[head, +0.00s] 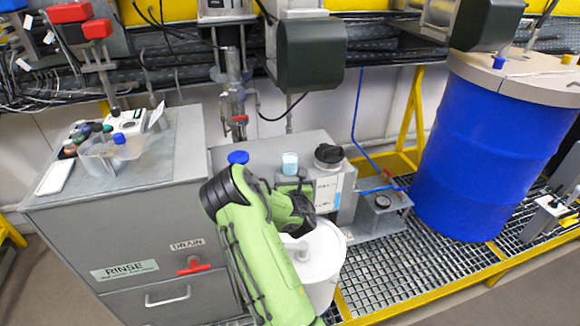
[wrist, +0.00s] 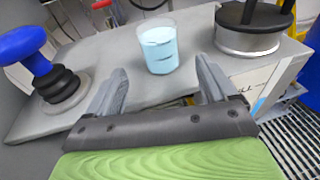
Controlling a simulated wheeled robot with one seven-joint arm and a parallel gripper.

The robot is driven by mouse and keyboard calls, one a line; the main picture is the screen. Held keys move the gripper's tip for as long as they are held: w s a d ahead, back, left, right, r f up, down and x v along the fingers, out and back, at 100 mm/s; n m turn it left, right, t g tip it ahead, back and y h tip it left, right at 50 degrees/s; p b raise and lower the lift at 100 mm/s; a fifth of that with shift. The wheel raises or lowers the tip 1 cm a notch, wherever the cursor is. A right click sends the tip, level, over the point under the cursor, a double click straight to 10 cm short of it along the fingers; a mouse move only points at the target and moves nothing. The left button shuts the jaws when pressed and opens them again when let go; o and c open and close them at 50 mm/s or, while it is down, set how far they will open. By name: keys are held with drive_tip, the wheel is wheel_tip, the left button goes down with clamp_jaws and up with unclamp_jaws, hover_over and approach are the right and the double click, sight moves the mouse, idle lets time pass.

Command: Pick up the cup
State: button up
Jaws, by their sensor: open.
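The cup (head: 290,163) is a small clear cup with light blue contents, upright on the grey cabinet top. In the wrist view the cup (wrist: 158,48) stands beyond my fingertips, roughly centred between them and apart from both. My gripper (wrist: 160,85) is open and empty, with its two grey fingers pointing toward the cup. In the head view my green arm reaches up from the lower middle, and my gripper (head: 292,188) is partly hidden just in front of the cup.
A blue-knobbed black plunger (wrist: 55,75) stands left of the cup. A metal pot with a black lid (wrist: 248,28) stands right of it; it also shows in the head view (head: 328,157). A white drum (head: 322,260) is below. A blue drum (head: 492,150) stands at the right.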

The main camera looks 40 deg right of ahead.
sight(291, 170)
drive_tip(key=b+x, duration=0.1)
drive_tip(key=x, duration=0.4)
drive_tip(key=shift+r, duration=0.1)
drive_tip(key=c, duration=1.2)
